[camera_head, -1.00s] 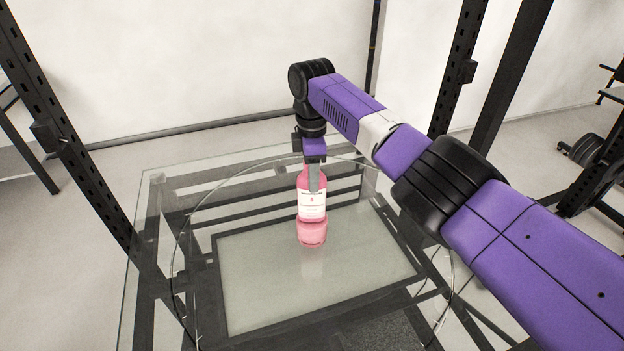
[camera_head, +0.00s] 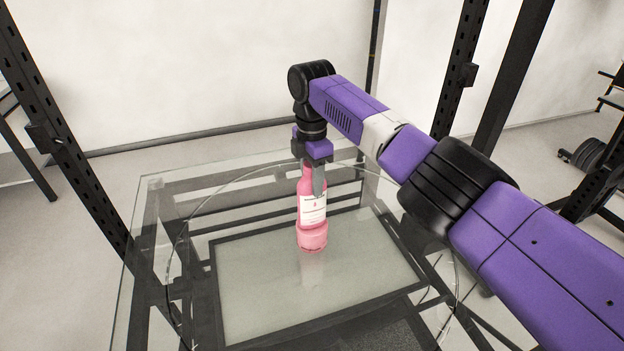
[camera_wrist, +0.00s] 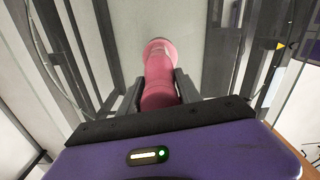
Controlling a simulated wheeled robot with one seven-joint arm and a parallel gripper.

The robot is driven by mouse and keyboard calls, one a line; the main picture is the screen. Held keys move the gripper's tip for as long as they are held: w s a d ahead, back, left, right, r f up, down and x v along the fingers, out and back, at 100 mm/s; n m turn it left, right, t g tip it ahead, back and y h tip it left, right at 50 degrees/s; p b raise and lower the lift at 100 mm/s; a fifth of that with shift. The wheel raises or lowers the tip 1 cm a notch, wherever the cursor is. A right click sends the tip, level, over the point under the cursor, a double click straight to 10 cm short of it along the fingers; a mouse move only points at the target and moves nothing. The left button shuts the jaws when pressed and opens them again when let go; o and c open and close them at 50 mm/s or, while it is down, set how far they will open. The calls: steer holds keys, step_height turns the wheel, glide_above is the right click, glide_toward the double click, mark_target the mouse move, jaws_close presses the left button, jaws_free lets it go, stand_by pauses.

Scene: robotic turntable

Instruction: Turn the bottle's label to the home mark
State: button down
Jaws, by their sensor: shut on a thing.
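The pink bottle (camera_head: 312,238) stands upright on the round clear glass turntable (camera_head: 260,290). Its white label (camera_head: 313,209) faces my head camera, turned a little to the picture's right. My gripper (camera_head: 312,190) points down from above and is shut on the bottle's upper part. In the wrist view the bottle (camera_wrist: 160,66) runs between the two dark fingers (camera_wrist: 158,90), and its label is not clearly seen. A small yellow triangle (camera_wrist: 281,46) shows at the right of the wrist view; I cannot tell whether it is the home mark.
The glass tabletop (camera_head: 150,205) extends around the turntable, over a dark frame. Dark uprights stand at left (camera_head: 75,160) and right (camera_head: 455,85). Weight plates (camera_head: 592,155) are far right. The glass around the bottle is clear.

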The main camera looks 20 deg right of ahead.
steer(key=c, duration=0.7)
jaws_free()
steer(key=shift+c, duration=0.2)
